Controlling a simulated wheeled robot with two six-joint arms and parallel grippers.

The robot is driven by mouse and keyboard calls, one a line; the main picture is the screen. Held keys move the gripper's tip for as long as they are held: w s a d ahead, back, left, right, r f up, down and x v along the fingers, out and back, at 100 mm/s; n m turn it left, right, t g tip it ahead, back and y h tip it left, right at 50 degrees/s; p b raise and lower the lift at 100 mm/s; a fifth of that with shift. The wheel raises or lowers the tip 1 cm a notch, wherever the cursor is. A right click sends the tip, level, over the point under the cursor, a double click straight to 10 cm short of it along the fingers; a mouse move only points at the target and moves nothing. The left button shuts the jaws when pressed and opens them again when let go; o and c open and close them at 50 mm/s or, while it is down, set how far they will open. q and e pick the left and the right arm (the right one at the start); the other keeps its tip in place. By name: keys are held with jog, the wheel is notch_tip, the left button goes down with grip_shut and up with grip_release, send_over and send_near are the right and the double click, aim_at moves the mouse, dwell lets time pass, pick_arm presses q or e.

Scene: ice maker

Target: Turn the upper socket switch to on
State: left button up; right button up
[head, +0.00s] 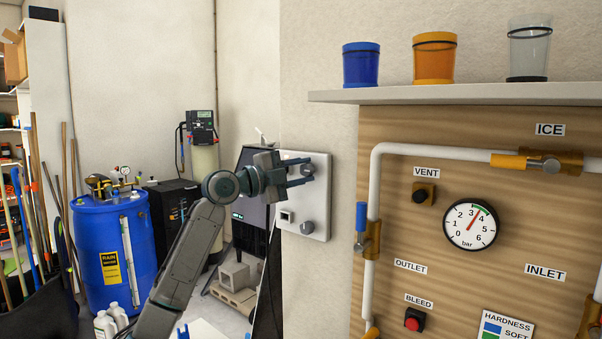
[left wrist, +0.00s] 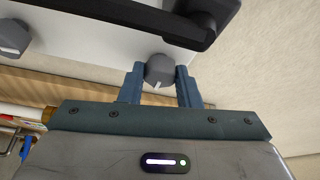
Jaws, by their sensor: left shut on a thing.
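A white socket panel (head: 318,222) is mounted on the wall left of the wooden board. It carries an upper grey knob, the upper socket switch (head: 308,169), and a lower grey knob (head: 307,228). My left gripper (head: 303,175) reaches the panel from the left and is shut on the upper switch. In the left wrist view, the switch (left wrist: 159,70) sits between the two blue-grey fingers (left wrist: 160,85), with a white mark on its face. Another grey knob (left wrist: 13,37) shows at the left there. My right gripper is not in view.
A small square fitting (head: 287,216) sits on the panel left of the lower knob. A black bar (left wrist: 130,15) crosses close by in the wrist view. To the right are white pipes (head: 374,190), a gauge (head: 470,225) and a shelf (head: 460,94) with cups.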

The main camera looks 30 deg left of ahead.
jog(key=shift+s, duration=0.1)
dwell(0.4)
pick_arm(q)
jog(key=o, duration=1)
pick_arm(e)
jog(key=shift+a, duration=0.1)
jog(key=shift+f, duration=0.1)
pick_arm(q)
jog(key=shift+s+a+f, duration=0.15)
jog(key=shift+s, duration=0.1)
jog(key=b+v, duration=0.6)
jog(key=v, duration=0.4)
jog(key=shift+s, duration=0.1)
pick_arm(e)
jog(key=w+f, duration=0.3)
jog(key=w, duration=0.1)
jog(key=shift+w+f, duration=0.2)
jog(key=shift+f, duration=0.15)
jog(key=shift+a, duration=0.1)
